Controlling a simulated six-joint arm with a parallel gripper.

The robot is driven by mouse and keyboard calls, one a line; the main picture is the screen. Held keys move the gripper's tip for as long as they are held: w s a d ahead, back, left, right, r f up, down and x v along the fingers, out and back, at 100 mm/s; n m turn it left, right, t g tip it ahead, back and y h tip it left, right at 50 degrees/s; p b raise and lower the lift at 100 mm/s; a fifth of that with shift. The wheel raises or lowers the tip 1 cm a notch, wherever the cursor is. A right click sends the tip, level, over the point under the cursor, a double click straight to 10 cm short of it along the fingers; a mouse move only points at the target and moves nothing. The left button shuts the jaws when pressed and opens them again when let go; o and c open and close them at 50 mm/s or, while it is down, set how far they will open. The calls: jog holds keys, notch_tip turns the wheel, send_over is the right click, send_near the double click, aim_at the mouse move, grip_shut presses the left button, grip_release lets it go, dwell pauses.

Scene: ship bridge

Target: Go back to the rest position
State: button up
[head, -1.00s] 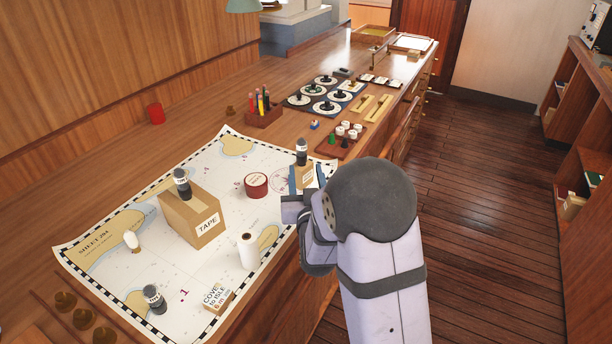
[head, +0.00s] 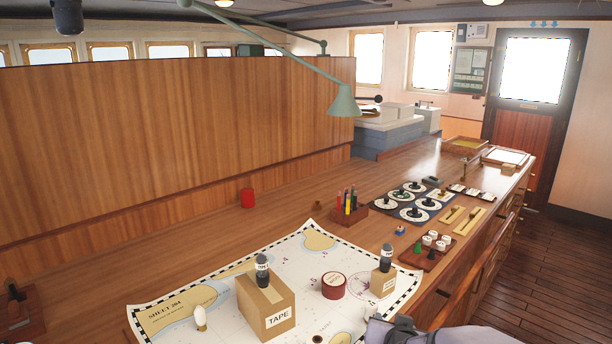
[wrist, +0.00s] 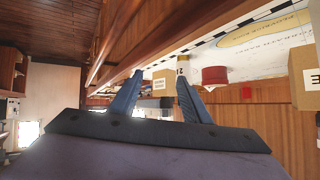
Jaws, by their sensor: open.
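My gripper (wrist: 157,95) shows in the wrist view with its two blue fingers apart and nothing between them. In the head view only a pale part of my arm shows at the bottom edge, right of the chart; the fingertips cannot be made out there. The small cardboard box (head: 382,284) with a dark labelled piece (head: 387,257) on top stands on the chart's right part, apart from my arm. The large box marked TAPE (head: 268,308) bears another dark piece (head: 262,269).
The chart (head: 225,288) covers the near counter, with a red tape roll (head: 333,285) and a white figure (head: 200,318) on it. A green lamp (head: 343,102) hangs over the counter. Floor at right is clear.

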jog(key=s+a+f+g+y, duration=0.1)
jog(key=s+a+g, duration=0.1)
jog(key=s, duration=0.2)
jog(key=s+a+f+g+y, duration=0.1)
jog(key=s+a, duration=0.1)
jog(key=s, duration=0.2)
jog(key=s+a+f+g+y, duration=0.1)
jog(key=s+a+f+g, duration=0.1)
jog(key=s, duration=0.2)
jog(key=shift+s+n+g+b, duration=0.15)
jog(key=shift+n+g+b, duration=0.15)
jog(key=shift+n+b, duration=0.1)
jog(key=s+d+f+n+g+p, duration=0.1)
jog(key=s+f+n+g+p, duration=0.1)
jog(key=s, duration=1.3)
jog(key=n+g+p, duration=0.1)
jog(key=g+p, duration=0.1)
jog(key=g, duration=0.1)
jog(key=shift+s+g+h, duration=0.2)
jog(key=shift+g+h, duration=0.1)
jog(key=shift+h, duration=0.1)
